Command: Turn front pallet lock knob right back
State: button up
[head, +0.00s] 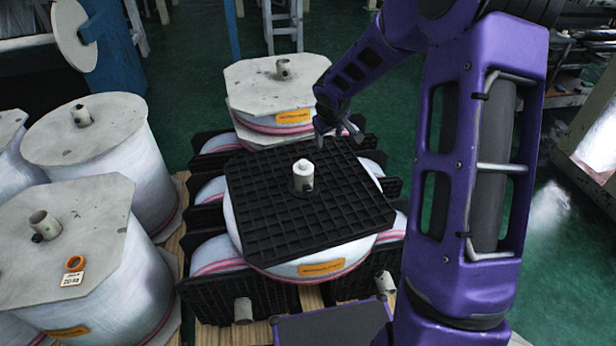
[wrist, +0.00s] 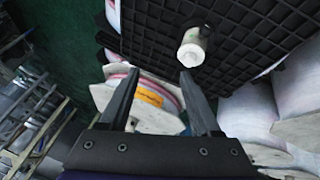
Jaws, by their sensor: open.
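A black gridded plate (head: 300,205) lies on top of a stack of white film rolls (head: 300,268). A pale upright knob-like cylinder (head: 303,177) stands at the plate's middle. It also shows in the wrist view (wrist: 191,52), beyond the right fingertip. Two pale round stubs, left (head: 243,311) and right (head: 385,283), sit low at the front of the black pallet frame. I cannot tell which of these is the named lock knob. My gripper (head: 338,130) hovers by the plate's back edge; in the wrist view its two fingers (wrist: 157,75) are apart with nothing between them.
A wrapped roll with an octagonal board (head: 262,80) stands behind the plate. My purple arm covers the right side. Green floor (head: 190,100) is open behind the rolls.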

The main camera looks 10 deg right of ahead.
jog(key=s+a+f+m+g+y, duration=0.1)
jog(key=s+f+m+y, duration=0.2)
jog(key=s, duration=0.2)
send_near(308, 189)
jog(key=shift+m, duration=0.4)
jog(key=x, duration=0.9)
jog(key=shift+r, duration=0.1)
grip_shut()
